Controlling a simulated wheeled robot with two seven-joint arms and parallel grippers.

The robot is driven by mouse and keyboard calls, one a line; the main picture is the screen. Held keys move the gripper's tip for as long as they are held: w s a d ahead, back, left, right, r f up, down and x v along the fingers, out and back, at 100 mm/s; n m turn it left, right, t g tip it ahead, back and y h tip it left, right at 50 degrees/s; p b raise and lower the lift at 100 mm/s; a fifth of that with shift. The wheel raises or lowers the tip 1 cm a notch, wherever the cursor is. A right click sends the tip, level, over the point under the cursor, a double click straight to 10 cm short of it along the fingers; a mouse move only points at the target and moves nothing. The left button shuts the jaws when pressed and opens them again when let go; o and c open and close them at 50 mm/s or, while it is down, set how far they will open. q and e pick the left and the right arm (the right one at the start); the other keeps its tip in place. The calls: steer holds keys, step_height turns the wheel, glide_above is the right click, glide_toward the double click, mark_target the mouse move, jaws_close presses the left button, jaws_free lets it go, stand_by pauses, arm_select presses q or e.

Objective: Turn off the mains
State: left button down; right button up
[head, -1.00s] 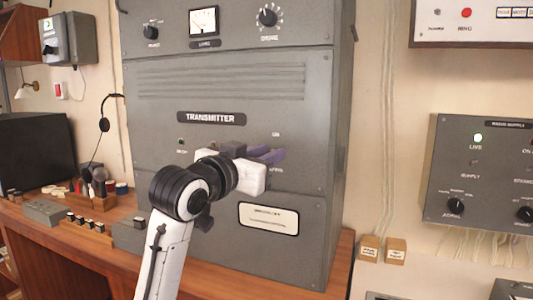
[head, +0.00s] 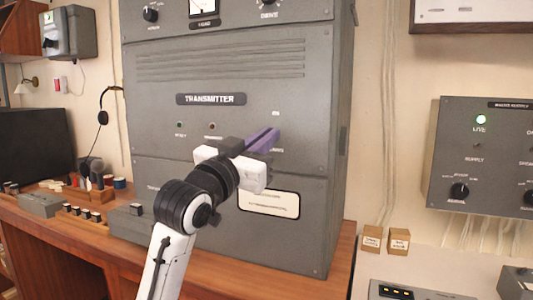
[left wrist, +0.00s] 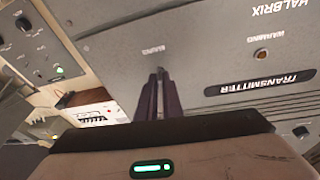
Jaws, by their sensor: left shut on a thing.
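The grey transmitter cabinet (head: 235,75) stands in the middle of the head view. Small "ON" and "MAINS" labels are on its front, above and below my left fingertips. My left gripper (head: 265,140) has its purple fingers closed against the panel between those labels. The fingers also show in the left wrist view (left wrist: 160,98), with a thin grey strip between them, near the upside-down "MAINS" label. They are shut on what appears to be the mains switch lever. The fingers hide most of it, so I cannot tell its position. My right gripper is not in view.
A wooden desk (head: 80,235) runs below the cabinet, with several small boxes and a dark monitor (head: 35,150) at the left. A grey supply panel (head: 480,150) with a lit green lamp is on the right wall. Two small wooden blocks (head: 385,240) sit to the cabinet's right.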

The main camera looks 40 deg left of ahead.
arm_select(q)
steer(key=f+t+b, duration=0.1)
steer(key=t+b, duration=0.1)
steer(key=b, duration=0.1)
steer(key=m+t+b, duration=0.1)
steer(key=t+b, duration=0.1)
steer(key=b, duration=0.2)
steer(key=w+f+m+t+h+b, duration=0.1)
steer(key=t+b, duration=0.1)
steer(key=b, duration=0.1)
steer(key=shift+a+f+t+b, duration=0.1)
steer(key=shift+f+t+b, duration=0.2)
steer(key=shift+t+b, duration=0.1)
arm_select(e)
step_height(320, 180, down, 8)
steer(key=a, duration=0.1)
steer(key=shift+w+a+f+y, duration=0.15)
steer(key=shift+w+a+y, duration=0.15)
arm_select(q)
steer(key=c, duration=1.9)
jaws_free()
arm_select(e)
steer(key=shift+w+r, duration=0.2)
